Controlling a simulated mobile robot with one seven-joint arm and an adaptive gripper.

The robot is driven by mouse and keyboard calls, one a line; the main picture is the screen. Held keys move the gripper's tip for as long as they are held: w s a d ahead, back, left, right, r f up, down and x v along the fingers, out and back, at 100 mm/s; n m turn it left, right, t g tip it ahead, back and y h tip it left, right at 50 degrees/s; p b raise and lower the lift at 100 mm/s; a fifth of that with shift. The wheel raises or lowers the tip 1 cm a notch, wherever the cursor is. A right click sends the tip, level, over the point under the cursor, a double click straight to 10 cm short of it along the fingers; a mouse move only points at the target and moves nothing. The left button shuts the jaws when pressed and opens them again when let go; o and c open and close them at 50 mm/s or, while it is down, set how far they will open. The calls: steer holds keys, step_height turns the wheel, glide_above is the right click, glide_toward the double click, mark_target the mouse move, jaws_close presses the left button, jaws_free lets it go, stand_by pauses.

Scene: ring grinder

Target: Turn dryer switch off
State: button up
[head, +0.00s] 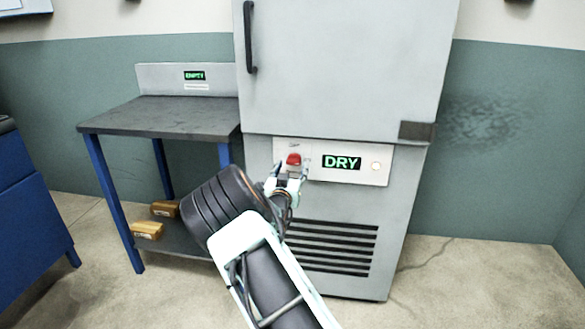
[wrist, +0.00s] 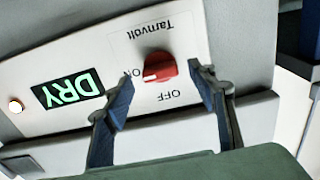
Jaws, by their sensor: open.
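The dryer (head: 345,70) is a tall light grey cabinet with a panel below its door. The red switch knob (head: 293,159) is on the left of that panel, beside a display (head: 342,162) reading DRY in green. In the wrist view the red knob (wrist: 160,68) sits on a white plate marked Tamvolt, with OFF and a partly hidden ON label; the picture is upside down. The knob's pale mark points toward the ON side. My gripper (head: 287,172) is open in front of the panel. Its two fingers (wrist: 158,92) are on either side of the knob, apart from it.
A round pale light (head: 376,166) is at the panel's right end. A vent grille (head: 335,248) is below. A blue-legged table (head: 165,117) with an EMPTY display (head: 195,76) stands left of the dryer. A blue cabinet (head: 30,225) is at far left. Floor to the right is clear.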

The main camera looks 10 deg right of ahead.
steer(key=shift+x, duration=1.15)
steer(key=c, duration=1.2)
steer(key=shift+o, duration=0.2)
